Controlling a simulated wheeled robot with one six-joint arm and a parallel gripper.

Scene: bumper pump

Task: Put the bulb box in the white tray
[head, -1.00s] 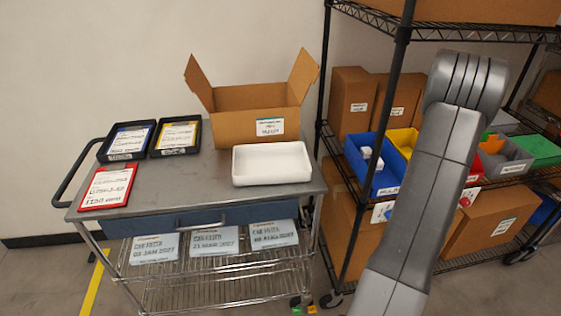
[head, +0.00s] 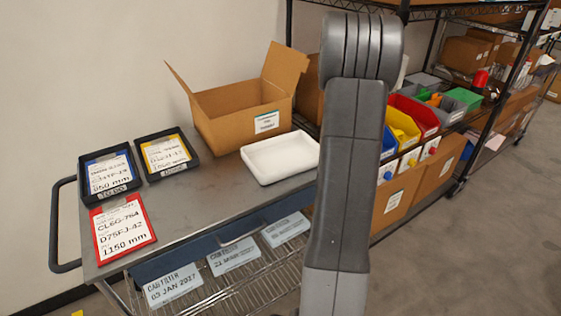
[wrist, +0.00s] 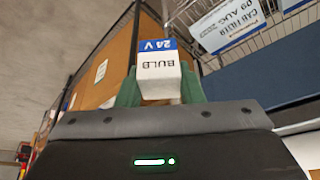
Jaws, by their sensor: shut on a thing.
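The bulb box (wrist: 158,68), a small white and blue carton marked BULB 24 V, shows in the wrist view. My gripper (wrist: 158,88) is shut on it, with a green finger on each side. The white tray (head: 280,157) is a shallow, empty-looking tray on the cart top in the head view, in front of the open cardboard box; my arm is close to its right end. The gripper and the bulb box are hidden in the head view behind my arm.
The grey cart (head: 205,205) also holds an open cardboard box (head: 240,110), two black trays with cards (head: 108,175) and a red card (head: 122,228). A wire shelf rack with coloured bins (head: 402,127) stands at the right. Cab filter packs (head: 233,256) lie on the cart's lower shelf.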

